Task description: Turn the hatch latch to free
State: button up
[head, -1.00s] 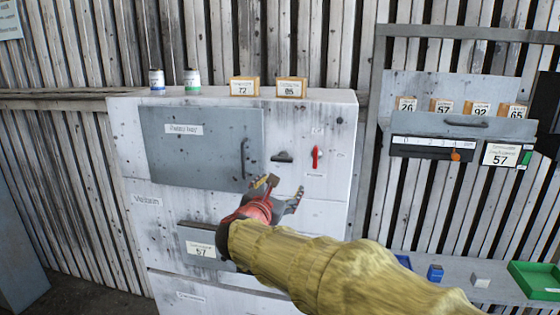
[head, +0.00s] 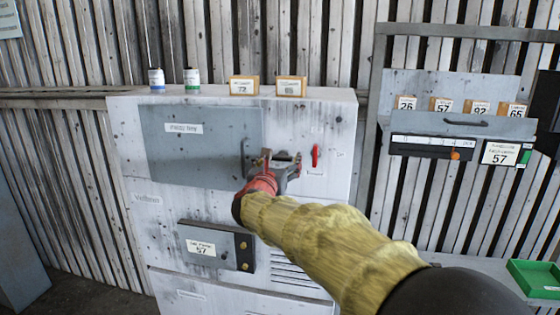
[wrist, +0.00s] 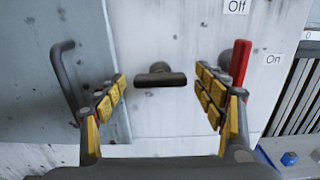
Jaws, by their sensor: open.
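The hatch latch, a dark T-shaped handle (wrist: 160,78), sticks out of the white cabinet front with its bar level. It lies between my open fingers in the wrist view, with clear gaps on both sides. My gripper (head: 281,162) is open and faces the cabinet in front of the latch; it also shows in the wrist view (wrist: 160,96). In the head view my gripper partly hides the latch. The grey hatch (head: 200,150) is left of the latch and looks closed. No contact with the latch is visible.
A red lever (wrist: 240,62) stands upright just right of the latch, close to my right finger, near "Off" and "On" labels. The hatch's dark handle (wrist: 65,75) is near my left finger. A panel with brass knobs (head: 217,246) is below.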

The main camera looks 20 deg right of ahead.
jog(key=shift+c, duration=1.4)
jog(key=c, duration=0.9)
